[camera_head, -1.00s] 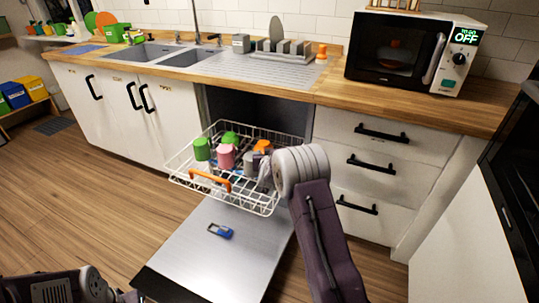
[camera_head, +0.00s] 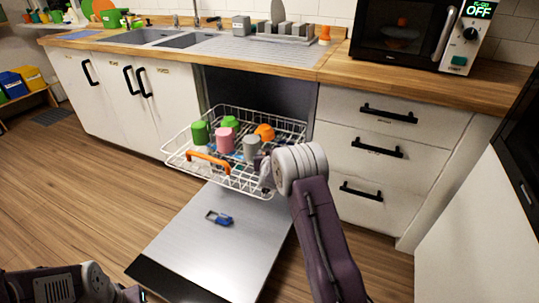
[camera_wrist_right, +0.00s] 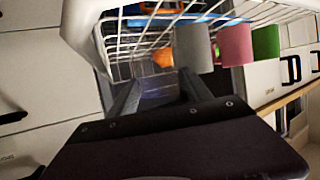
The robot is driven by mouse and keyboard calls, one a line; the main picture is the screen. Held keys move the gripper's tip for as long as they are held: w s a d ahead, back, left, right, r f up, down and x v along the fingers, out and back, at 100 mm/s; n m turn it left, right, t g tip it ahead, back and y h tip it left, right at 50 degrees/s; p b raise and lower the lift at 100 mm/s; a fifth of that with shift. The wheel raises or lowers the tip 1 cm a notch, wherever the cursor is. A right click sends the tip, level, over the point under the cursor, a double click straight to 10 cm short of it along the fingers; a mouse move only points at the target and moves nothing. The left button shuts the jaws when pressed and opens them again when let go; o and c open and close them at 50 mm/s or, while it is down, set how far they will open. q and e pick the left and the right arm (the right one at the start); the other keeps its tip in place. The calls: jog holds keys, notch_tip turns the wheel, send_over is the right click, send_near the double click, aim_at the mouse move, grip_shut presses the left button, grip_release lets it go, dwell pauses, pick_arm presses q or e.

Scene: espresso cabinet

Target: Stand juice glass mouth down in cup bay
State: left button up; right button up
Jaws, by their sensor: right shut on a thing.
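The lower dish rack (camera_head: 230,183), a white wire basket with an orange handle, is pulled out over the open door. My right gripper (camera_wrist_right: 160,95) is shut on a clear, faintly purple thing (camera_wrist_right: 158,92), apparently the juice glass; its outline and mouth direction are hard to tell. In the head view my right wrist (camera_head: 285,168) covers most of the gripper, at the rack's right front edge. Several cups stand in the rack: green (camera_head: 200,133), pink (camera_head: 225,141), grey (camera_head: 251,147) and orange (camera_head: 264,131). Which part is the cup bay is unclear. My left gripper is out of view.
The open dishwasher door (camera_head: 215,240) lies below the rack, with a small blue item (camera_head: 219,218) on it. Drawers (camera_head: 360,150) stand close at right. A counter (camera_head: 300,65) with sink and microwave (camera_head: 410,35) runs above. Floor at left is clear.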

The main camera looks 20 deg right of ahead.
jog(key=shift+f+b, duration=0.3)
jog(key=shift+f, duration=0.15)
jog(key=o, duration=1.7)
jog(key=shift+s+a+r, duration=0.15)
jog(key=shift+s+r, duration=0.05)
jog(key=shift+s, duration=0.15)
jog(key=p+v, duration=0.3)
jog(key=v, duration=0.5)
jog(key=shift+s, duration=0.1)
